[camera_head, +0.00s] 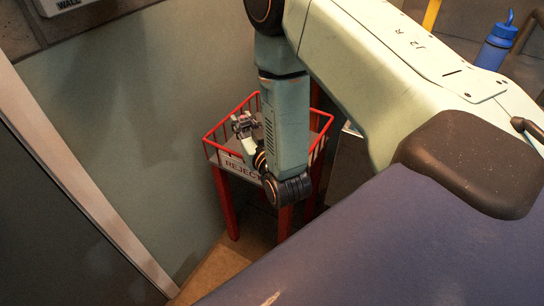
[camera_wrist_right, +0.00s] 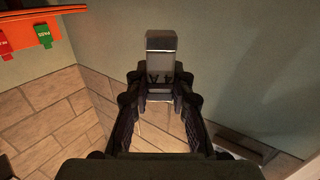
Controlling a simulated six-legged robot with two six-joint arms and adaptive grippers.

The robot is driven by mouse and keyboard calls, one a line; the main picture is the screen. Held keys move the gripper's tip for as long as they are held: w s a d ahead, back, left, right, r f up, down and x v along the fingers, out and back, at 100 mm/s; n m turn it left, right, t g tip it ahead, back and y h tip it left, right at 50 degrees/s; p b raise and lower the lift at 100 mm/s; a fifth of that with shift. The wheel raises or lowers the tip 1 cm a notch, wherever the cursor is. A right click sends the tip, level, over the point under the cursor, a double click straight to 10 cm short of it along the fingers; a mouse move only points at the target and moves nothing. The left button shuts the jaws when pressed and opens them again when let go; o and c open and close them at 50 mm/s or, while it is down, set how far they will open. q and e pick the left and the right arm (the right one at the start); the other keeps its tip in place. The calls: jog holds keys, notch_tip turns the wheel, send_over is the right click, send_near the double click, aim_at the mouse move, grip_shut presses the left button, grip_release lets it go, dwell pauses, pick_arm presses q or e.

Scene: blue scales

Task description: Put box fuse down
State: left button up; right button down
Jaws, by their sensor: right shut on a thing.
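The box fuse (camera_wrist_right: 162,42) is a small grey block in the right wrist view, upright between the fingertips. My right gripper (camera_wrist_right: 160,84) is shut on it, and the fingers cover its lower part. In the head view my right gripper (camera_head: 243,122) is small and dark, seen over the red-railed tray (camera_head: 212,150) marked REJECT. The fuse is too small there to tell apart from the fingers. I cannot tell how high the gripper is above the tray floor. My left gripper is not in view.
The tray stands on red legs beside a grey-green wall (camera_head: 120,100). An orange shelf edge (camera_wrist_right: 20,28) with a green PASS tag (camera_wrist_right: 45,36) and a red tag shows in the wrist view. A blue bottle (camera_head: 495,45) stands at the upper right of the head view.

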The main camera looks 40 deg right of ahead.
jog(key=w+d+f+m+g+h+b, duration=0.1)
jog(key=d+f+m+g+h+b, duration=0.3)
jog(key=f+h+b, duration=0.5)
notch_tip(320, 180, down, 3)
jog(key=m+g+b, duration=0.1)
jog(key=m+b, duration=0.1)
jog(key=shift+m+b, duration=0.4)
jog(key=shift+d+f, duration=0.1)
jog(key=shift+f, duration=0.05)
jog(key=shift+f, duration=0.1)
jog(key=shift+f+b, duration=0.3)
jog(key=shift+f, duration=0.05)
